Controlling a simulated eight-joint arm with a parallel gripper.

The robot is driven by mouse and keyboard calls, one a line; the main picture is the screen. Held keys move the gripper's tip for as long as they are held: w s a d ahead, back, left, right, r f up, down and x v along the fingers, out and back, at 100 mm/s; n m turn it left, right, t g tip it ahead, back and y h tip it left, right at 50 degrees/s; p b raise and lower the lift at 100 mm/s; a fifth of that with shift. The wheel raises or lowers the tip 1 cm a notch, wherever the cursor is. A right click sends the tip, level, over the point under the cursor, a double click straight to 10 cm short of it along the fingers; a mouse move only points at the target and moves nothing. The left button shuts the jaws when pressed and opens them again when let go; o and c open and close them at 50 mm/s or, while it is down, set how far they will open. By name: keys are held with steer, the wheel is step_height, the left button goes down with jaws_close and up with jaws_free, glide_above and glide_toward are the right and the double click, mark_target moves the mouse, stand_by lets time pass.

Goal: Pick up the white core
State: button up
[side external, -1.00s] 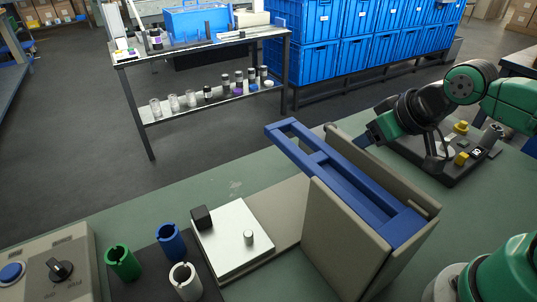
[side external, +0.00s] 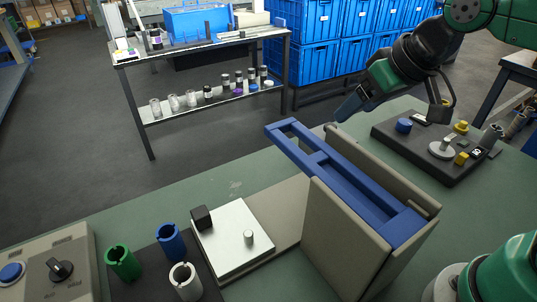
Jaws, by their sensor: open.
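The white core (side external: 186,281) stands upright on a dark mat at the lower left. It is a short hollow cylinder with a notched rim, and its base reaches close to the bottom edge of the picture. A blue core (side external: 171,242) and a green core (side external: 123,263) stand beside it. My gripper (side external: 345,112) is at the upper right, up above the far side of the bench and well away from the cores. It is open, and nothing shows in it.
A beige housing with a blue frame (side external: 345,180) stands between my gripper and the cores. A white plate (side external: 232,245) with a black block (side external: 201,217) and a small peg lies right of the cores. A control box (side external: 45,265) is at left, and a dark fixture board (side external: 425,150) is at right.

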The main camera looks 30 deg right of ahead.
steer(key=w+a+r+n+g+y, duration=0.1)
steer(key=w+a+g, duration=0.1)
steer(key=a, duration=0.5)
steer(key=w+a+r+g, duration=0.1)
steer(key=a+g, duration=0.1)
steer(key=a, duration=0.5)
steer(key=n+g+h, duration=0.1)
steer(key=g+h, duration=0.1)
glide_above(185, 279)
steer(key=s, duration=0.2)
step_height(185, 279, down, 4)
steer(key=f, duration=1.5)
steer(key=shift+w+f, duration=0.35)
steer(key=shift+f, duration=0.35)
jaws_close()
